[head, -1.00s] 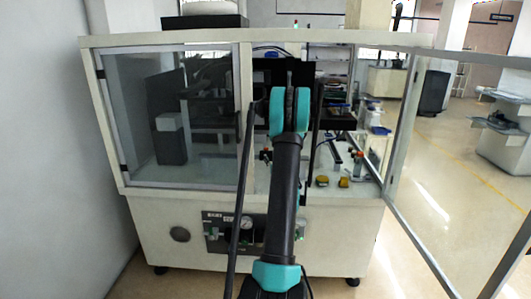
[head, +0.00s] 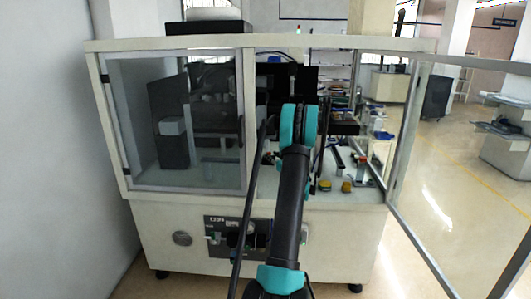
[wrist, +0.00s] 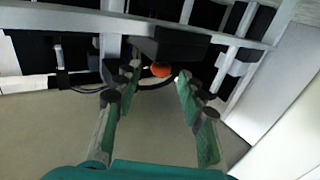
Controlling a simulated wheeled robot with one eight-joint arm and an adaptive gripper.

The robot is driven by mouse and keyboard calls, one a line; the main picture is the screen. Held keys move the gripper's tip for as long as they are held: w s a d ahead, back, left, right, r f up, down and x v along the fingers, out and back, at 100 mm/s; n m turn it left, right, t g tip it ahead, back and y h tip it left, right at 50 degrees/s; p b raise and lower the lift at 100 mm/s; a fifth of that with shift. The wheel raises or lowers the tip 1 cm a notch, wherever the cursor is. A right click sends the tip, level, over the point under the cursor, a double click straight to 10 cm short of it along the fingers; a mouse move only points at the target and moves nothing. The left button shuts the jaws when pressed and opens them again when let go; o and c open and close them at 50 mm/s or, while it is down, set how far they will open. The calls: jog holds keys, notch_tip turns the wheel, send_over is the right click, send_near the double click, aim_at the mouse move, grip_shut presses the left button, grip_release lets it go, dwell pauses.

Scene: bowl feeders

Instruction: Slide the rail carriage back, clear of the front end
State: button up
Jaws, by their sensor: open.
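In the wrist view my gripper (wrist: 158,80) is open, with its green-grey fingers spread apart. A dark block (wrist: 172,45), possibly the rail carriage, lies just beyond the fingertips. A small orange round part (wrist: 161,71) shows below it, between the fingertips in the picture. I cannot tell whether the fingers touch either. Pale rails (wrist: 240,28) run close to the block. In the head view my arm hides the gripper and the carriage inside the open machine.
The machine cabinet (head: 120,215) has a glazed panel (head: 215,120) on the left and an open framed door (head: 440,150) on the right. Two yellow parts (head: 325,185) sit near the opening's front edge. Dark cables or hoses (wrist: 90,90) hang near my left finger.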

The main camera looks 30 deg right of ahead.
jog(key=w, duration=0.7)
jog(key=shift+w+a, duration=0.15)
jog(key=shift+w, duration=0.15)
grip_shut()
